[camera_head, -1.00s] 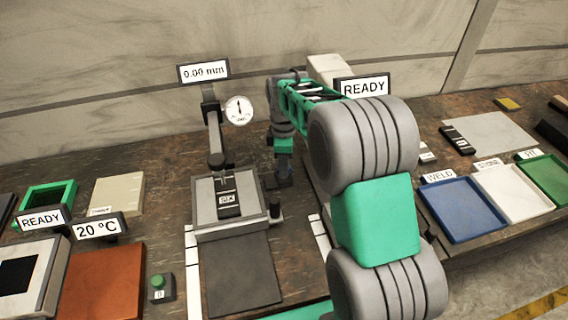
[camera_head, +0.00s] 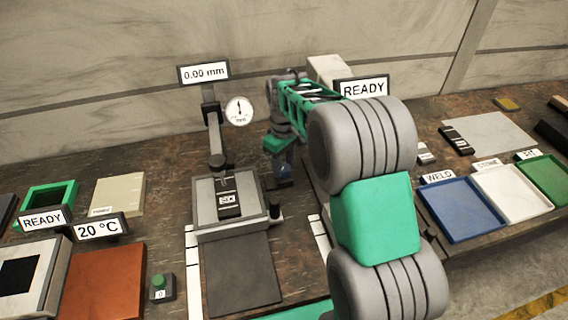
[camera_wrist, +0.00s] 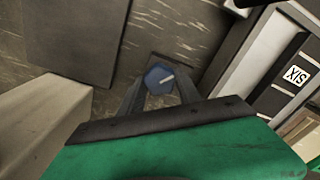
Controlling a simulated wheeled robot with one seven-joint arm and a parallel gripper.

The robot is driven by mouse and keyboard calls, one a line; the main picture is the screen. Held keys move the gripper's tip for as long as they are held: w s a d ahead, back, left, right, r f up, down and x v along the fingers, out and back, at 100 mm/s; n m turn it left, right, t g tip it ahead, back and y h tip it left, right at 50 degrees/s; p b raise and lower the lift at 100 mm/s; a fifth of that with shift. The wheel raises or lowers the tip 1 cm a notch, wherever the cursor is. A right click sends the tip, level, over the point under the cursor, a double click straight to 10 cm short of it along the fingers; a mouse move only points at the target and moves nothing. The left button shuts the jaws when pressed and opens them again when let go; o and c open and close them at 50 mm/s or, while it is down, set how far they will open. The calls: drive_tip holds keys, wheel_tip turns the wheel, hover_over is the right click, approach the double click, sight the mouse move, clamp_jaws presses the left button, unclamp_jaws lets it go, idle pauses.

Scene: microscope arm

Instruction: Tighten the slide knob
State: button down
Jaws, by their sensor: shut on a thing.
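A blue knob (camera_wrist: 159,77) with a white line on its top shows in the wrist view. The two grey fingers of my gripper (camera_wrist: 160,92) stand on either side of it, and the gripper is shut on it. The white line points to the right and slightly up. In the head view my gripper (camera_head: 285,178) points down just right of the grey measuring stand (camera_head: 203,220), and the knob cannot be made out clearly there. A black block marked SIX (camera_head: 229,203) lies on the stand, also visible in the wrist view (camera_wrist: 293,75).
A dial gauge (camera_head: 239,110) and a 0.00 mm sign (camera_head: 203,72) stand behind the stand. A small black post (camera_head: 275,211) is at the stand's right edge. A dark mat (camera_head: 241,272) lies in front. Blue (camera_head: 462,212), white and green trays are at right.

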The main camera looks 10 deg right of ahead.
sight(284, 166)
drive_tip(key=m, duration=1.1)
drive_tip(key=shift+m, duration=2.2)
drive_tip(key=c, duration=0.8)
unclamp_jaws()
drive_tip(key=shift+c, duration=0.2)
wheel_tip(284, 166, up, 8)
drive_tip(key=shift+f, duration=0.1)
